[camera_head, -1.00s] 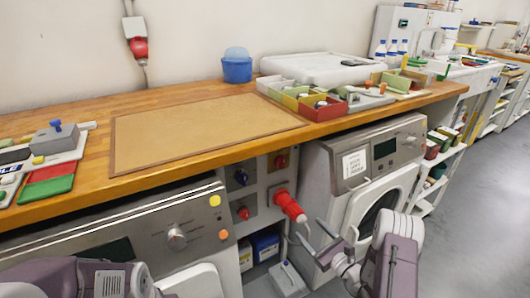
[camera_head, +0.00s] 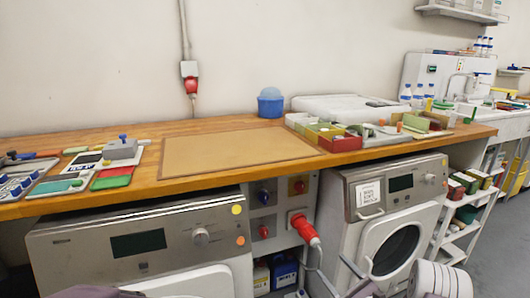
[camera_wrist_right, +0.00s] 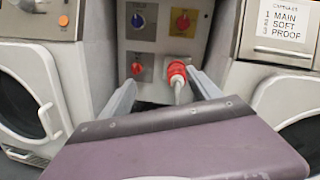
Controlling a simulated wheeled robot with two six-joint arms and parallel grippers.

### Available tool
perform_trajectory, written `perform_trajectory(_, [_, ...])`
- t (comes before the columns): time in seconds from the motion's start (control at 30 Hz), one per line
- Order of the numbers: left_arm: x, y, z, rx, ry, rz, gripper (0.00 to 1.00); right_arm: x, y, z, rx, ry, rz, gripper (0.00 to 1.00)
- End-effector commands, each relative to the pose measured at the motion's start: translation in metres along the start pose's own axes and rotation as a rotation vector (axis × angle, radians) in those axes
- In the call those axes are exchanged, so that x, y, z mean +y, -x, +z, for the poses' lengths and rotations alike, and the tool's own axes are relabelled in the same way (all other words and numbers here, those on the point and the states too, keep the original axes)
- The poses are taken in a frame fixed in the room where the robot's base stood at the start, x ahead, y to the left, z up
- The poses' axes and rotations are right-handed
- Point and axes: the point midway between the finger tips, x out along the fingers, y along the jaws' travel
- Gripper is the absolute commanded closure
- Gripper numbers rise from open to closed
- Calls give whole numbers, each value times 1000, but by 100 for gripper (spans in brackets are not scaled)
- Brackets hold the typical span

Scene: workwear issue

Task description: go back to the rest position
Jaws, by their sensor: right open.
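My right gripper (camera_head: 335,272) is at the bottom edge of the head view, low in front of the gap between the two washing machines. Its fingers are apart with nothing between them. The right wrist view shows the same open fingers (camera_wrist_right: 162,92) pointing at the socket panel, with a red plug (camera_wrist_right: 177,74) beyond them. I cannot tell from the picture how far the fingers are from the plug. My left gripper is not in view; only a bit of my left arm shows at the bottom left.
The wooden worktop (camera_head: 140,172) runs above the left washer (camera_head: 140,243) and right washer (camera_head: 400,212). The red plug (camera_head: 303,228) sticks out of the panel between them. The brown mat (camera_head: 235,148) is bare. Trays and boxes stand on both sides of it.

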Motion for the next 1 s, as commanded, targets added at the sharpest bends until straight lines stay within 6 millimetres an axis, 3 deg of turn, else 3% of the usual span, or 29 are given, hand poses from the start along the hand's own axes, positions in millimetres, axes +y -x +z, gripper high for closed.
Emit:
perform_trajectory(0.17, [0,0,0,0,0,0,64,24,-23,58,-93,68,111,29])
perform_trajectory(0.27, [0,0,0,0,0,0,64,54,-31,94,-146,111,227,29])
perform_trajectory(0.37, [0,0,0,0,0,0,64,100,-30,133,-193,171,404,29])
perform_trajectory(0.43, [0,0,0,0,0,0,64,144,-18,159,-219,234,579,29])
perform_trajectory(0.53, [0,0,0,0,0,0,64,219,30,182,-222,385,916,29])
perform_trajectory(0.6, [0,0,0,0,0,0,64,258,82,178,-191,545,1171,29])
perform_trajectory(0.7, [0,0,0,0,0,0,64,274,156,146,-113,828,1484,29])
perform_trajectory(0.83, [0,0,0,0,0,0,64,244,210,101,-5,1179,1725,29])
perform_trajectory(1.0, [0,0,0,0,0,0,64,186,235,56,106,1550,1886,29])
